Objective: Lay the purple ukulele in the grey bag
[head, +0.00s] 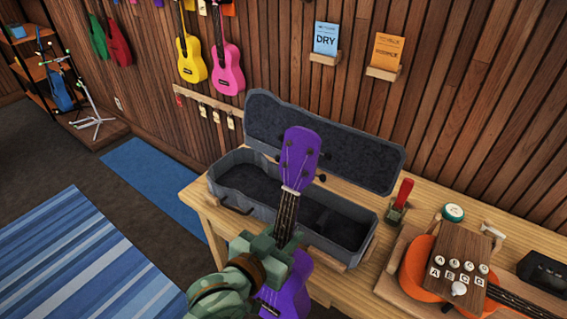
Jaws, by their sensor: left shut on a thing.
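The purple ukulele (302,158) is upright and slightly tilted, headstock up, in front of the bench. My left gripper (279,240) is shut on its neck, below the headstock. Its purple body (291,290) shows below and is partly hidden by my gripper. The grey bag (228,186) looks like an open case, with its lid (365,165) raised against the wall side. Its visible dark inside holds nothing; the ukulele's neck and head hide part of it. My right gripper does not show.
The wooden bench (389,228) carries the case. To its right are an orange ukulele (419,264) under a brown block with lettered knobs (458,263), a red-handled tool (401,198) and a green round tin (453,212). Yellow and pink ukuleles (228,68) hang on the wall.

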